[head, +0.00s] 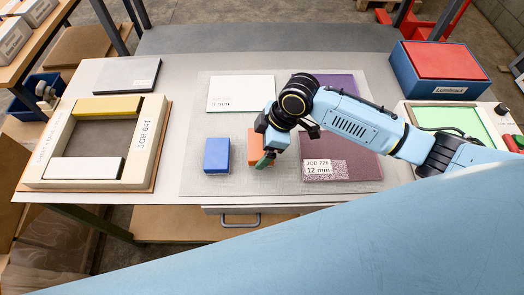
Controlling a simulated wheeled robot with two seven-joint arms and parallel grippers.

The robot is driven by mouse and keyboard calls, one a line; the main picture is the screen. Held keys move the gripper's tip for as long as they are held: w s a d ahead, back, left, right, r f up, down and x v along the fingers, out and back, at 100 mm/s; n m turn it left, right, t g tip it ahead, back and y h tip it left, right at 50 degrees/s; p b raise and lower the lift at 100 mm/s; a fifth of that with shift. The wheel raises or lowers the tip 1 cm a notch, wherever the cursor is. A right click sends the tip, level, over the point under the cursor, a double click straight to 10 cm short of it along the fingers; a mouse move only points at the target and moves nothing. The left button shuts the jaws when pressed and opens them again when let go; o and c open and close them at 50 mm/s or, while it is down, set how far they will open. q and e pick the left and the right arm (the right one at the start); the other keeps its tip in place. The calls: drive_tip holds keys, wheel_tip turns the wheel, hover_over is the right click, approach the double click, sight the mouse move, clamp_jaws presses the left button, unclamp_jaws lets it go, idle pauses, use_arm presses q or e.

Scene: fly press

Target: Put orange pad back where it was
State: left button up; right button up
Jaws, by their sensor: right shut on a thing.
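The orange pad (252,146) is a small block on the light board in the middle of the table, just right of a blue block (217,155). My right gripper (264,160) reaches in from the right, shut on the orange pad, and its hand and fingers hide the pad's right side. I cannot tell whether the pad rests on the board or is slightly above it. My left gripper is not in view.
Behind lies a white 3 mm sheet (240,93); right is a purple 12 mm sheet (340,160) under my arm. A cream frame (149,145) stands left, a dark slab (128,74) behind it. A blue box (437,85) and green-topped unit (450,119) stand right.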

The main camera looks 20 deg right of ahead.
sight(262, 151)
drive_tip(key=shift+f, duration=2.05)
drive_tip(key=shift+f, duration=0.1)
drive_tip(key=o, duration=0.6)
drive_tip(key=v, duration=1.2)
drive_tip(key=shift+p, duration=0.4)
